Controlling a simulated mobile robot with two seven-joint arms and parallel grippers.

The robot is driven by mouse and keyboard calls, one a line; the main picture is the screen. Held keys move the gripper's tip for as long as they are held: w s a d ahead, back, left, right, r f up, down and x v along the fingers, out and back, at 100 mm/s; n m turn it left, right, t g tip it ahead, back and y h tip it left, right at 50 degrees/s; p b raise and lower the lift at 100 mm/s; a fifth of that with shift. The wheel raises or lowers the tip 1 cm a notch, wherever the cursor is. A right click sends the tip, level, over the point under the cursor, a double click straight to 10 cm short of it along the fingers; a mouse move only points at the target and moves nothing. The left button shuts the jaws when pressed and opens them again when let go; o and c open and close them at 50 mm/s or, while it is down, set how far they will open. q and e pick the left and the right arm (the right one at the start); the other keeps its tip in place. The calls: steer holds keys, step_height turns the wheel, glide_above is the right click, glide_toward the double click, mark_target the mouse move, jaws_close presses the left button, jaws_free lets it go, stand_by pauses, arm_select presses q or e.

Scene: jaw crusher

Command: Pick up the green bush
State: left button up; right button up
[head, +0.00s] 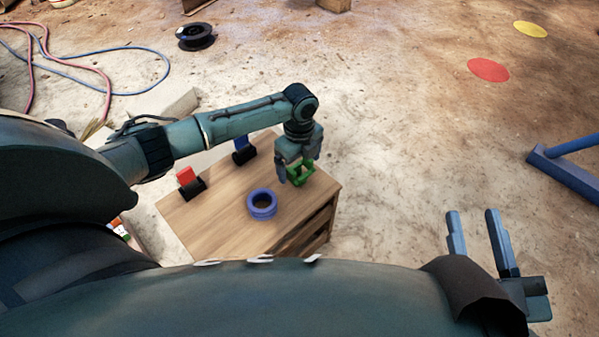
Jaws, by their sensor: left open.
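The green bush (304,174) is a small green ring-like part near the far right corner of the wooden cabinet top (215,230). My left gripper (293,176) is directly over the green bush, fingers pointing down and open, with the bush partly hidden behind and between them. I cannot tell whether the fingers touch it. My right gripper (472,232) is at the lower right, away from the cabinet, with its two fingers apart and nothing between them.
A blue ring (262,204) lies on the cabinet top. A red block in a black holder (187,178) and a blue one in a black holder (241,145) stand to its left. Hoses (90,85) and a black spool (195,37) lie on the floor. A blue frame (570,165) is at right.

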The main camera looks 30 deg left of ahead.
arm_select(q)
steer(key=c, duration=1.2)
steer(key=shift+r, duration=0.1)
steer(key=shift+c, duration=0.2)
